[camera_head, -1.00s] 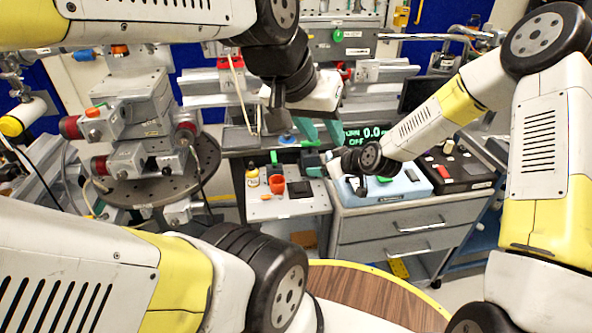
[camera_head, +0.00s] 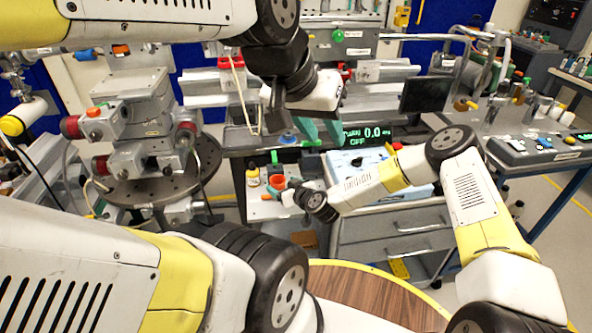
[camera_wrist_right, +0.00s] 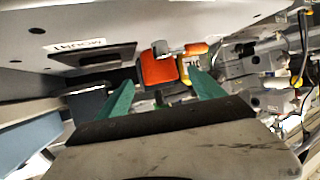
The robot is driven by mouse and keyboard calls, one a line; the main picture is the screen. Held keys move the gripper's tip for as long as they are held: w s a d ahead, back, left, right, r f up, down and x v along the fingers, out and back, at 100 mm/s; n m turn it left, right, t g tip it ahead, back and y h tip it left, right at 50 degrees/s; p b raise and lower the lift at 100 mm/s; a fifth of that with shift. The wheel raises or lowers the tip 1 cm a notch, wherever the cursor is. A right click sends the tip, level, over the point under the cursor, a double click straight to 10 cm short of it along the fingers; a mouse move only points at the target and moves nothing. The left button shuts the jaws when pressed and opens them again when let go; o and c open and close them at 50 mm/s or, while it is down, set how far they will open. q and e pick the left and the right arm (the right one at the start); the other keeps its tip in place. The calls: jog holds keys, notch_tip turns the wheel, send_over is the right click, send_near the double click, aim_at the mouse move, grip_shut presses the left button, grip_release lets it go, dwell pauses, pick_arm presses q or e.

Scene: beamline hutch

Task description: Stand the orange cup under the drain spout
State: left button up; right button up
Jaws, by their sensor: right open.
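The orange cup (camera_head: 277,182) stands on the small grey table beside a yellow bottle (camera_head: 252,177). In the right wrist view the cup (camera_wrist_right: 157,69) shows beyond and between the two green fingers. My right gripper (camera_head: 279,194) is open and close to the cup, on its near side; contact cannot be told. The fingers (camera_wrist_right: 165,92) are wide apart in the right wrist view. My left gripper (camera_head: 320,132) is high up behind the table, its green fingers apart and empty. I cannot make out the drain spout for certain.
A grey drawer cabinet (camera_head: 396,232) stands right of the small table, partly behind my right forearm. A round perforated plate (camera_head: 150,187) with instrument stages is at the left.

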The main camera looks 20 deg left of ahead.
jog(key=shift+x, duration=1.2)
jog(key=c, duration=1.6)
jog(key=shift+r, duration=0.15)
